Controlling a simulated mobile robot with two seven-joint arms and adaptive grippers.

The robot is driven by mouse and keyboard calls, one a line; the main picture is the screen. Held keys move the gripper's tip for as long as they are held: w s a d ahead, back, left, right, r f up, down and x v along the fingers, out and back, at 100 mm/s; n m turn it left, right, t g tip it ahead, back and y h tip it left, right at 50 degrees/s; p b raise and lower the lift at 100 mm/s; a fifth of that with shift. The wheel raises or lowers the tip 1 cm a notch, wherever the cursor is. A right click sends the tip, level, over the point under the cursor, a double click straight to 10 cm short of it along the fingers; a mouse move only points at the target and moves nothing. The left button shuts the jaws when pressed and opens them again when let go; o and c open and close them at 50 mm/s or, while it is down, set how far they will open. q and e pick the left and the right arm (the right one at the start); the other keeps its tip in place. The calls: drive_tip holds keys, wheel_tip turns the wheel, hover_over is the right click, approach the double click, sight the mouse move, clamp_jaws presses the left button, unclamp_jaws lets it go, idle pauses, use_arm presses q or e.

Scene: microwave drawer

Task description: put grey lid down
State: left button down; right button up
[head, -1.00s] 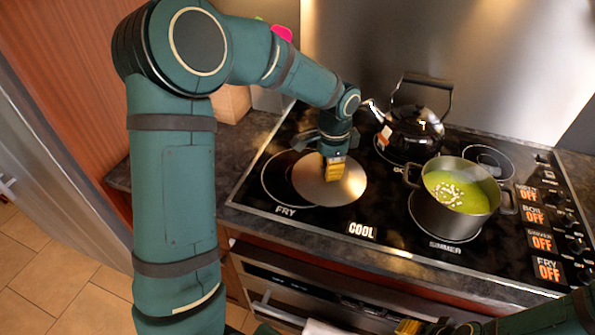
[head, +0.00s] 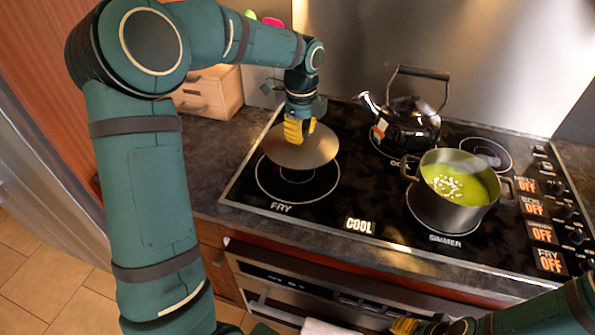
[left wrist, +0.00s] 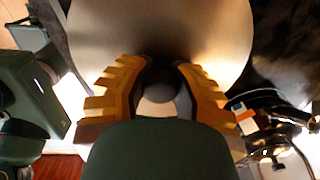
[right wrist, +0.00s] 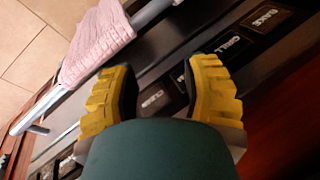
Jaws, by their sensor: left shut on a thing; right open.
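The round grey lid (head: 285,156) is held over the back part of the FRY burner (head: 280,198) at the left of the hob. It looks roughly level and appears a little above the hob. My left gripper (head: 299,130) is shut on the lid's knob, seen between its yellow fingers in the left wrist view (left wrist: 158,88). The lid's disc (left wrist: 160,25) fills the top middle there. My right gripper (right wrist: 162,72) is open and empty in front of the oven panel. Only part of it shows at the bottom of the head view (head: 420,326).
A pot of green soup (head: 452,205) stands on the SIMMER burner. A black kettle (head: 410,125) stands behind it. A wooden box (head: 210,92) is at the back left of the dark counter (head: 208,155). A pink towel (right wrist: 95,40) hangs on the oven handle.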

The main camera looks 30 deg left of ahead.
sight(297, 170)
use_arm(q)
drive_tip(key=shift+a+r+m, duration=0.25)
drive_tip(key=shift+a+m, duration=0.2)
drive_tip(key=shift+m, duration=0.15)
drive_tip(key=shift+f, duration=0.2)
wheel_tip(297, 170, down, 10)
drive_tip(key=shift+r+b, duration=0.25)
drive_tip(key=shift+b, duration=1)
drive_tip(key=shift+f, duration=0.1)
drive_tip(key=c, duration=0.9)
unclamp_jaws()
drive_tip(key=shift+f, duration=0.1)
drive_tip(key=shift+o, duration=0.2)
wheel_tip(297, 170, up, 12)
drive_tip(key=p, duration=0.2)
drive_tip(key=shift+r+p, duration=0.2)
drive_tip(key=shift+p, duration=0.1)
